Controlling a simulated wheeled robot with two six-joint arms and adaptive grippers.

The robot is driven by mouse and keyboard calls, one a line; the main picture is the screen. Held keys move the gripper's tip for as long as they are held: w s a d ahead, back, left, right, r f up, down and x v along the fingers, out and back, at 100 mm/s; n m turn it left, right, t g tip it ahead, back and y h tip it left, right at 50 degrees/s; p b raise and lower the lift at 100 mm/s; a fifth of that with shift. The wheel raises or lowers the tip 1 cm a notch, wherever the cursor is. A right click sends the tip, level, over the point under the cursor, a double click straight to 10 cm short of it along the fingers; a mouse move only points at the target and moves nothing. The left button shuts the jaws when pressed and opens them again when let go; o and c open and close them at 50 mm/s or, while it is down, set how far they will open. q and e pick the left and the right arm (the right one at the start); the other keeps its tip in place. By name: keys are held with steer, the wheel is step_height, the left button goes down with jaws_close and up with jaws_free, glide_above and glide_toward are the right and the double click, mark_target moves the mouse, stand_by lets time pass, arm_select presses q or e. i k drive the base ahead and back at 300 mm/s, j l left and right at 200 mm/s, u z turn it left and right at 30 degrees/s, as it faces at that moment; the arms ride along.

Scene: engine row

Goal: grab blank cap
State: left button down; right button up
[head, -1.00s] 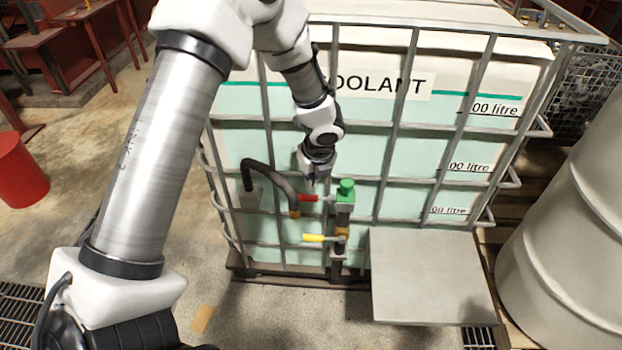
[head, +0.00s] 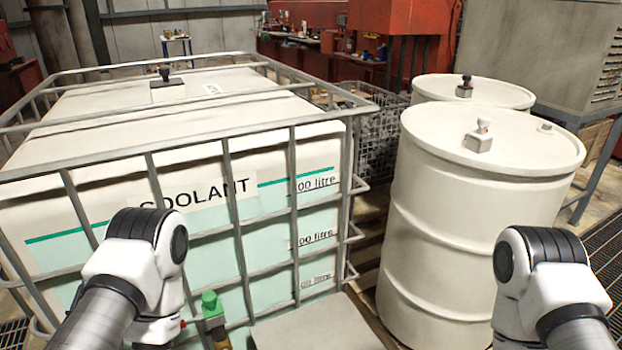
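Several caps show in the head view, and I cannot tell which one the task calls the blank cap. A white cap (head: 484,127) stands upright on a pale block on top of the near drum (head: 465,215). A black cap (head: 466,80) stands on the far drum (head: 505,92). Another black cap (head: 164,73) stands on a block on top of the coolant tank (head: 60,110). A green cap (head: 209,299) sits low at the tank's front. Parts of both my arms show at the bottom left and bottom right, but neither gripper is in view.
A metal cage (head: 229,180) surrounds the coolant tank. A flat grey plate (head: 318,327) lies at the tank's front right. A wire basket (head: 375,130) stands behind, between tank and drums. Red machinery (head: 400,15) and benches are at the back.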

mark_target(212, 306)
steer(key=u, duration=0.45)
steer(key=i+l+u, duration=0.1)
steer(key=l+u, duration=1.1)
steer(key=i+l, duration=0.1)
steer(key=l, duration=0.3)
steer(key=i+l, duration=0.1)
steer(key=l, duration=0.3)
steer(key=i+l, duration=0.1)
steer(key=l, duration=0.35)
steer(key=u, duration=0.05)
